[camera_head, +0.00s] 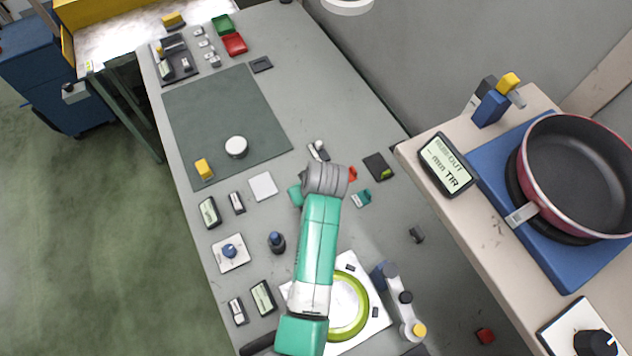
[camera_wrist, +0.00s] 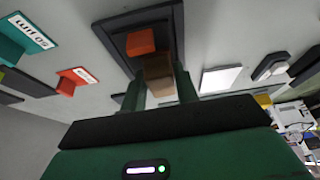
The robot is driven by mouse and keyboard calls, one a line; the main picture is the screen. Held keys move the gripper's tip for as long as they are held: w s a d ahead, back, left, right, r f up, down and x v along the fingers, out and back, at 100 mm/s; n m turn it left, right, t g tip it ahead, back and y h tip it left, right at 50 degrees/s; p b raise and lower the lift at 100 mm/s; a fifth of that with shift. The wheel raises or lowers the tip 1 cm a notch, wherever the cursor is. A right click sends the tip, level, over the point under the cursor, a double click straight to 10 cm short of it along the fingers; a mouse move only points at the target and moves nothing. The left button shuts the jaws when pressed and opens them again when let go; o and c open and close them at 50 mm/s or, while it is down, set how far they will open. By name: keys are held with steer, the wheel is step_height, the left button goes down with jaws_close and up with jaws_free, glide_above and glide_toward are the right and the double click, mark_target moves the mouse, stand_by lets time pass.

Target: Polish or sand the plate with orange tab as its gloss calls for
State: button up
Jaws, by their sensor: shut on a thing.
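In the wrist view, a dark square plate (camera_wrist: 166,31) with an orange tab (camera_wrist: 140,42) lies just beyond my fingertips. My gripper (camera_wrist: 159,76) is shut on a brown block (camera_wrist: 158,66) at the plate's near side. I cannot tell whether the block is joined to the plate. A teal block with a white label (camera_wrist: 30,35) and a red labelled piece (camera_wrist: 75,80) lie to the left. In the head view, my grey wrist hides the fingers and the plate; the red piece (camera_head: 352,174) and teal piece (camera_head: 362,198) show beside it.
A round disc with a green ring (camera_head: 362,310) lies under my forearm. A dark mat (camera_head: 220,110) holds a white puck (camera_head: 236,147) and a yellow block (camera_head: 204,169). Several small display boxes and a blue knob (camera_head: 229,250) stand left. A pan (camera_head: 580,170) occupies the right bench.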

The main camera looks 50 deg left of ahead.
steer(key=shift+s+a+r+p, duration=0.15)
steer(key=shift+s+p, duration=0.1)
steer(key=shift+s, duration=0.2)
steer(key=shift+s+a+p, duration=0.1)
steer(key=shift+s+p, duration=0.15)
steer(key=shift+s, duration=0.2)
steer(key=shift+s+r+p, duration=0.2)
steer(key=shift+p, duration=0.2)
step_height(320, 180, up, 3)
steer(key=shift+w+r+p, duration=0.1)
steer(key=shift+r+p, duration=0.05)
steer(key=shift+p, duration=1)
step_height(320, 180, up, 4)
steer(key=p, duration=0.4)
steer(key=shift+r, duration=0.15)
